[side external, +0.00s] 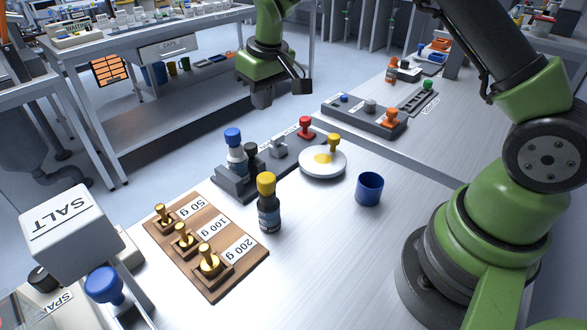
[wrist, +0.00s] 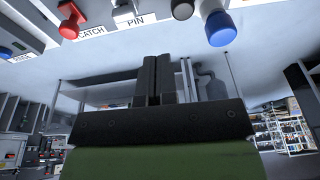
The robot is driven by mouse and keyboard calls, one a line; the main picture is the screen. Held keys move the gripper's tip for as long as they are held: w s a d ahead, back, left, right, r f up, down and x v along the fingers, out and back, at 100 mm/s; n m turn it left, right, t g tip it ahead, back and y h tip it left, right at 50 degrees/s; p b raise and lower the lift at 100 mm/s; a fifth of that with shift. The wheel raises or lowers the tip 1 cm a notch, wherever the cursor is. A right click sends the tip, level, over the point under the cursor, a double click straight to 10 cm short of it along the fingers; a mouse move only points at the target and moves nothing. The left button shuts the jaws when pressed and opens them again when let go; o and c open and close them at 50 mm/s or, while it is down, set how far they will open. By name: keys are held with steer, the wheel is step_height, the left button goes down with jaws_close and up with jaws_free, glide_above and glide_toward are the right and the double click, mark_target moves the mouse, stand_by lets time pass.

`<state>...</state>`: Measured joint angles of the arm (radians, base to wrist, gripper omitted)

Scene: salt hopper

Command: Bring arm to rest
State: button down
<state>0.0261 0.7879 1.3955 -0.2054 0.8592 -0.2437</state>
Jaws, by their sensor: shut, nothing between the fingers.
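My gripper (side external: 262,98) hangs in the air past the far edge of the white table, at the upper middle of the side view, with its fingers pointing down. It is clear of everything on the table. In the wrist view its two dark fingers (wrist: 161,78) lie together, shut and empty. My green arm comes in from the top and right of the side view.
On the white table (side external: 330,235) stand a salt hopper (side external: 72,230), a wooden weight board (side external: 185,262), a yellow-capped bottle (side external: 269,205), a blue cup (side external: 369,189) and a white dish (side external: 310,166). A red knob (side external: 305,127) stands near the far edge.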

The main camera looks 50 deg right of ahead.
steer(key=s+a+r+m+t+y, duration=0.1)
steer(key=s+a+r+m+t, duration=0.1)
steer(key=s+r, duration=1.1)
steer(key=s+a+r+m+t+y, duration=0.1)
steer(key=s, duration=0.6)
steer(key=s+a+r+m+t, duration=0.1)
steer(key=s+r+t, duration=0.1)
steer(key=s, duration=0.5)
steer(key=w+d+f+n+g+y, duration=0.1)
steer(key=w+d+f+n, duration=0.15)
steer(key=w, duration=0.45)
steer(key=w+d+f+n+g+y, duration=0.1)
steer(key=w+d+f+n+g, duration=0.15)
steer(key=w, duration=0.45)
steer(key=w+d+f+n+g+y, duration=0.1)
steer(key=w+f, duration=0.3)
steer(key=w, duration=0.3)
steer(key=w+d+f+n+y, duration=0.2)
steer(key=w+d+f, duration=0.2)
steer(key=f, duration=0.5)
steer(key=x, duration=0.9)
steer(key=shift+w+a, duration=0.2)
steer(key=shift+w, duration=0.05)
